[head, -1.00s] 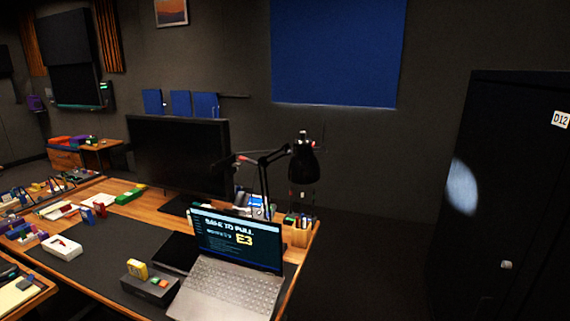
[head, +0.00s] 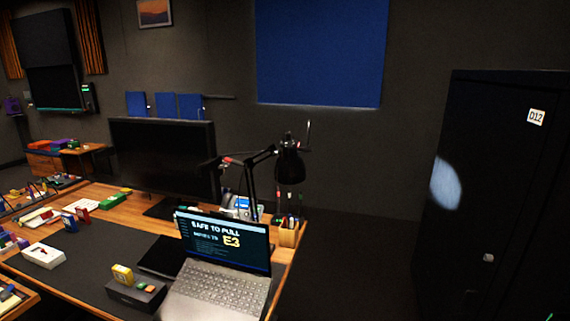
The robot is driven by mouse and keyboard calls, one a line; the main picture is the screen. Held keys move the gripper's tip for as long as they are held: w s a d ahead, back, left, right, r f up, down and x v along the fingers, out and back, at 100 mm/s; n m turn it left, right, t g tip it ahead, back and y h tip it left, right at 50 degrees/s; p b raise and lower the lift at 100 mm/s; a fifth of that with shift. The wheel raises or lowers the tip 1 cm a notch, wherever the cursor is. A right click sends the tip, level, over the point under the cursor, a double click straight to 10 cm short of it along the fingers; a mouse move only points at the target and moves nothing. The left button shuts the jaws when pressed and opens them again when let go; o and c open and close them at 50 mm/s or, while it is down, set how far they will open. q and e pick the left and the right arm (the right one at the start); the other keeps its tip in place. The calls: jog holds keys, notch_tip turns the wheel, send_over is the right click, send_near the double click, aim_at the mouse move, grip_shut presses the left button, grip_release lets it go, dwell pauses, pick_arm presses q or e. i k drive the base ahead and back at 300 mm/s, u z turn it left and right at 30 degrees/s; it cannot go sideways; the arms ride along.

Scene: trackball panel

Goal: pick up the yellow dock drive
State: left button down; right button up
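The yellow dock drive (head: 122,274) is a small yellow block standing upright in the top of a dark dock box (head: 136,294) on the desk's black mat. A small green and orange part (head: 146,286) sits beside it on the dock. The open laptop (head: 218,270) stands just right of the dock, and its screen reads "SAFE TO PULL" and "E3".
A black monitor (head: 163,157) and a desk lamp (head: 288,165) stand at the back of the desk. A white box (head: 43,256) lies left of the dock, with bare black mat (head: 85,262) between. A dark cabinet (head: 497,190) stands at the right. Open dark floor lies between desk and cabinet.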

aim_at(123, 276)
jog(key=k, duration=0.5)
jog(key=u, duration=1.85)
jog(key=i, duration=1.3)
jog(key=z, duration=2.45)
